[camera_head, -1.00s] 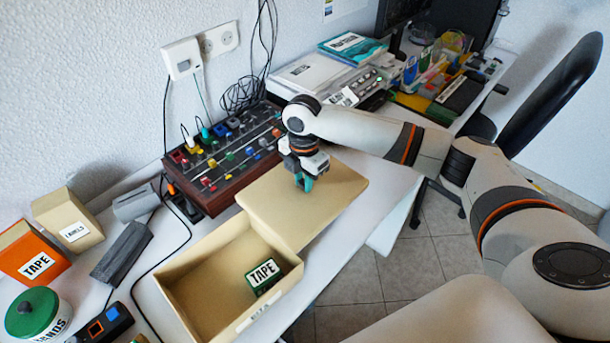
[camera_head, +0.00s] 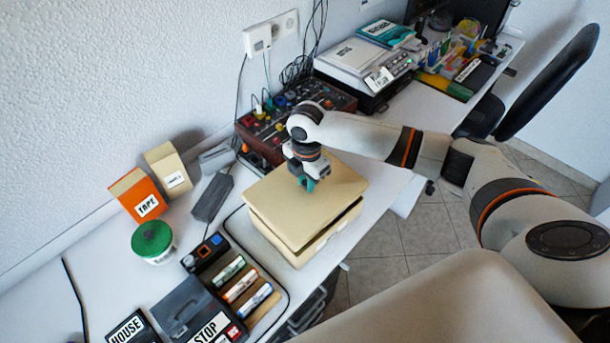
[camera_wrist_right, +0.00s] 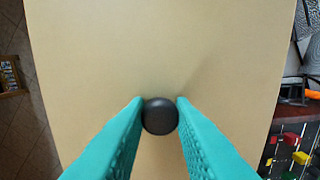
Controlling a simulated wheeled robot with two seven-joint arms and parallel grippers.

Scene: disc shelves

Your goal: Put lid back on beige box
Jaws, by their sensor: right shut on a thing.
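The beige box (camera_head: 310,250) stands on the white table near its front edge. The beige lid (camera_head: 295,203) is over the box opening, slightly askew, with a dark gap showing along the right part of the front side. Its flat top fills much of the right wrist view (camera_wrist_right: 160,50). My right gripper (camera_head: 309,184) is above the lid, its teal fingers shut on the lid's dark round knob (camera_wrist_right: 160,116). The inside of the box is hidden under the lid. My left gripper is not in view.
A dark control panel with colored knobs (camera_head: 270,125) stands behind the box. An orange TAPE box (camera_head: 138,195), a green-lidded jar (camera_head: 152,240) and a grey adapter (camera_head: 212,197) are to the left. A STOP case (camera_head: 195,310) and a battery tray (camera_head: 240,285) lie at the front left.

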